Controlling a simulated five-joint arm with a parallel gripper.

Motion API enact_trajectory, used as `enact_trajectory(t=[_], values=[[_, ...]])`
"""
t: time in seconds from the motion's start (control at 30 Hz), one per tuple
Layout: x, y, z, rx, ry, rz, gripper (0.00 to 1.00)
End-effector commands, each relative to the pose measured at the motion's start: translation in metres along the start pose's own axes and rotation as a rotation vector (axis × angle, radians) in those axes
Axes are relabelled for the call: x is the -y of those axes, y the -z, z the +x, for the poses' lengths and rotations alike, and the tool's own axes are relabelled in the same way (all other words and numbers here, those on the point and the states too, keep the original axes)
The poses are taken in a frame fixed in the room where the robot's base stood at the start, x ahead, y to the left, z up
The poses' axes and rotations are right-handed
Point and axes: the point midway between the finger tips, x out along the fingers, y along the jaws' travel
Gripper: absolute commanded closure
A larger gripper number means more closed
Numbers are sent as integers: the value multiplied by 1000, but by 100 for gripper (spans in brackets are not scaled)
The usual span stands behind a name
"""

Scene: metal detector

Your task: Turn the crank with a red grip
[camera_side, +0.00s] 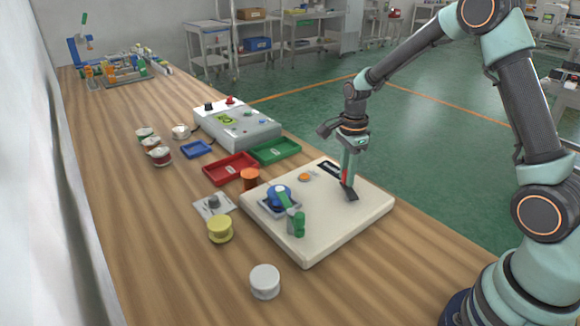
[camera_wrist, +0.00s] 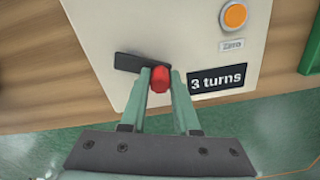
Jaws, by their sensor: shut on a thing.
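The red grip (camera_wrist: 162,79) of the crank sits between the two fingers of my gripper (camera_wrist: 159,84) in the wrist view. The crank's dark arm (camera_wrist: 140,63) reaches left from the grip over the cream board. In the side view my gripper (camera_side: 348,178) comes down from above at the board's right part. It is shut on the red grip (camera_side: 345,176), which shows as a small red strip by the fingers. The dark crank arm (camera_side: 351,194) lies just below the fingertips. The crank's pivot is hard to make out.
The cream board (camera_side: 335,226) also carries a blue crank with a green grip (camera_side: 298,222), an orange button (camera_side: 305,177) and a "3 turns" label (camera_wrist: 217,78). Yellow (camera_side: 220,229) and white (camera_side: 265,281) spools stand left and in front. Red (camera_side: 231,168) and green (camera_side: 274,151) trays lie behind.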

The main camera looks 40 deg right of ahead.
Motion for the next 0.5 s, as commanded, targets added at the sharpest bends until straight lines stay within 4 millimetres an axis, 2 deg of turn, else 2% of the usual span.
enact_trajectory(t=[0.47, 0.5], values=[[1, 1, -1, 1, 5, 16, 100], [1, 1, -1, 1, 5, 16, 67]])
